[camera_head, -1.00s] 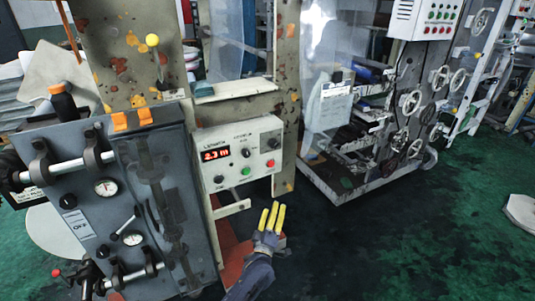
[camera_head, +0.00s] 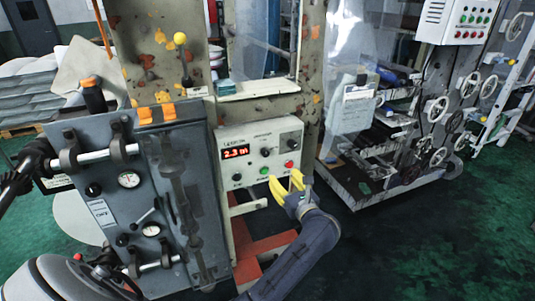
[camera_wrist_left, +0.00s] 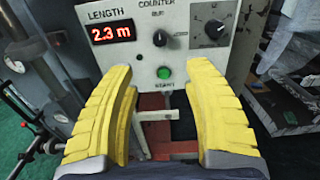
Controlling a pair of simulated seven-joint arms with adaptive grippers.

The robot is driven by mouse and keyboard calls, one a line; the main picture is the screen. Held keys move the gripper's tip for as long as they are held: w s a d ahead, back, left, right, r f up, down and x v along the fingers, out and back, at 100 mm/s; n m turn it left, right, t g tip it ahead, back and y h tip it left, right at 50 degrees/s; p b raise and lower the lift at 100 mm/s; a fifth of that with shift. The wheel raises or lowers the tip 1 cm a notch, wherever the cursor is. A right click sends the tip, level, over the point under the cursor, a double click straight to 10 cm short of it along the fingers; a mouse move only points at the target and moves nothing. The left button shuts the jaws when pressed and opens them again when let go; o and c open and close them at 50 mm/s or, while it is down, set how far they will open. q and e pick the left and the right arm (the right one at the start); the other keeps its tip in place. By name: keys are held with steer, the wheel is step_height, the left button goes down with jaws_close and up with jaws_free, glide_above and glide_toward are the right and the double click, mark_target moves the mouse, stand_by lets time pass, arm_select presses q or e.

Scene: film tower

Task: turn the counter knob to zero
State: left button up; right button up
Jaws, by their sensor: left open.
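The counter panel (camera_head: 250,137) is a white box with a red display (camera_head: 236,152) reading 2.3 m. A black counter knob (camera_head: 265,152) sits right of the display; in the left wrist view the knob (camera_wrist_left: 160,39) is above a green button (camera_wrist_left: 165,73). My left gripper (camera_head: 283,186), with yellow fingers, is in front of the panel's lower right part. In the left wrist view its fingers (camera_wrist_left: 165,120) are wide apart and empty, below the knob and not touching it. The fingers hide parts of the panel's lower face.
A second black knob (camera_wrist_left: 213,28) is on the panel's right. A red button (camera_head: 289,164) is near the fingertips. A grey cabinet (camera_head: 150,215) with gauges and clamps stands left of the panel. A machine with handwheels (camera_head: 436,109) stands right; the green floor between is clear.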

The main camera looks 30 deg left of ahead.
mark_target(266, 154)
arm_select(q)
steer(key=x, duration=1.6)
steer(key=shift+w+a, duration=0.25)
jaws_close()
